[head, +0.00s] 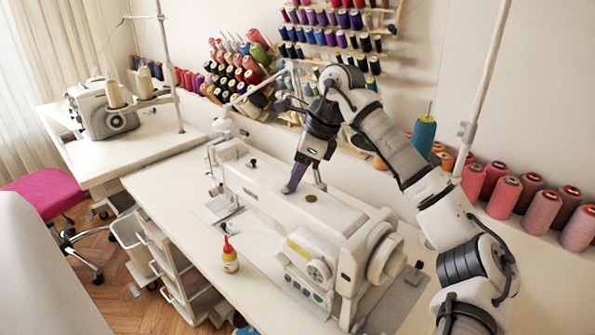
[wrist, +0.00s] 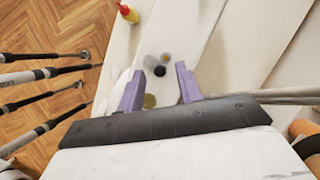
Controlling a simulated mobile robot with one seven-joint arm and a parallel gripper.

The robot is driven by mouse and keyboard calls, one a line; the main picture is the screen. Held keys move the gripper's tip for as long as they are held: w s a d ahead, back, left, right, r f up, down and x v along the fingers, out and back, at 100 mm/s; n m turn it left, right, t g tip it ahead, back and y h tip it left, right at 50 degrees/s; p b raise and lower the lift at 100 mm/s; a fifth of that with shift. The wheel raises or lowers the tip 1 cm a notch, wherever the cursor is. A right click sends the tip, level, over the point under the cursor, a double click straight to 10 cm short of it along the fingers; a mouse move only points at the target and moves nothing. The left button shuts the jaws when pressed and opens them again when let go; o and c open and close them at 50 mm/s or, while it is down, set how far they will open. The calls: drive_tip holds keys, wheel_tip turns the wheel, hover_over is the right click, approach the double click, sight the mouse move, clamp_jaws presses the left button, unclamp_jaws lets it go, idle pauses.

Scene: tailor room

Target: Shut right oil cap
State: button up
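The white sewing machine (head: 275,205) stands on the table below my gripper (head: 304,189). A round brass-coloured disc (head: 311,198) is set in the machine's top, close to the fingertips. It looks like an oil cap or opening; I cannot tell whether it is open. In the wrist view the brass disc (wrist: 150,101) is partly hidden near the base of the left finger. A dark round knob (wrist: 159,71) shows between and beyond the fingertips. My purple fingers are apart and hold nothing; contact with the machine is unclear.
A yellow bottle with a red tip (head: 230,256) stands on the table in front of the machine. A thin pole (head: 482,95) rises at the right. Red thread spools (head: 541,212) line the back. Another sewing machine (head: 103,108) stands at the left.

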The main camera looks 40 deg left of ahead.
clamp_jaws()
drive_tip(key=m+t+b, duration=0.1)
drive_tip(key=m, duration=0.2)
drive_tip(key=shift+s+d+b, duration=0.1)
drive_tip(key=shift+s+b, duration=0.05)
drive_tip(key=shift+b, duration=0.2)
drive_tip(key=m+t+b, duration=0.1)
drive_tip(key=m, duration=0.1)
drive_tip(key=m+t+b, duration=0.1)
drive_tip(key=m, duration=0.1)
drive_tip(key=shift+s+y, duration=0.2)
drive_tip(key=shift+y, duration=0.1)
drive_tip(key=m+t+b, duration=0.1)
drive_tip(key=m, duration=0.1)
drive_tip(key=m+b, duration=0.2)
drive_tip(key=m, duration=0.1)
drive_tip(key=shift+s+t, duration=0.2)
drive_tip(key=shift+t, duration=0.2)
drive_tip(key=shift+s+a+m+t+h+b, duration=0.1)
drive_tip(key=shift+m+t+h+b, duration=0.25)
drive_tip(key=shift+m, duration=0.6)
drive_tip(key=shift+s+a+m+t+h+b, duration=0.15)
drive_tip(key=shift+m+h+b, duration=0.4)
drive_tip(key=shift+m, duration=0.4)
drive_tip(key=shift+w+r, duration=0.1)
drive_tip(key=shift+w, duration=0.05)
